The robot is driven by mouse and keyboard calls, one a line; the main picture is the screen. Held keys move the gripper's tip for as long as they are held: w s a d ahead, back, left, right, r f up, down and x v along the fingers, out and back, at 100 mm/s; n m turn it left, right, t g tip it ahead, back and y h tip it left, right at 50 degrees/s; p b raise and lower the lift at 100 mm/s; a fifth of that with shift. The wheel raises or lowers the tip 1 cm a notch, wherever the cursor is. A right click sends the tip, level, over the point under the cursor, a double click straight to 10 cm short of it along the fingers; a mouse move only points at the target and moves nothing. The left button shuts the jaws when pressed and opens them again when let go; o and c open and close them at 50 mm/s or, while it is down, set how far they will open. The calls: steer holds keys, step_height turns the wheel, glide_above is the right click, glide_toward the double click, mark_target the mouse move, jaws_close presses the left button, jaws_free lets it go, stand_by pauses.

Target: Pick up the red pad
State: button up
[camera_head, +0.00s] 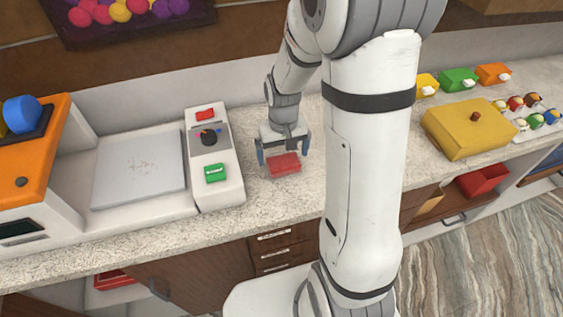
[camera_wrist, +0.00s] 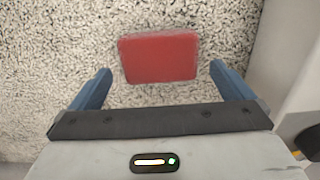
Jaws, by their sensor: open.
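The red pad (camera_head: 284,164) is a small flat rectangular block lying on the speckled counter, just right of the white control panel. My gripper (camera_head: 283,158) is above and around it in the head view, fingers pointing down. In the wrist view the red pad (camera_wrist: 159,58) lies slightly ahead of the space between the two blue fingertips of my gripper (camera_wrist: 160,77). The fingers are spread wide and apart from the pad, with counter showing on both sides. My gripper is open and empty.
The white control panel (camera_head: 231,187) with red and green buttons stands close left of the pad. A grey plate (camera_head: 139,170) lies further left. A yellow box (camera_head: 463,138) sits at the right. The counter (camera_head: 292,205) in front of the pad is clear.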

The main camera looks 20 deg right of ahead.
mark_target(283, 159)
steer(key=shift+f, duration=1.1)
steer(key=shift+c, duration=0.6)
steer(key=c, duration=0.8)
step_height(283, 159, up, 10)
steer(key=shift+b, duration=0.45)
steer(key=o, duration=0.5)
steer(key=c, duration=0.4)
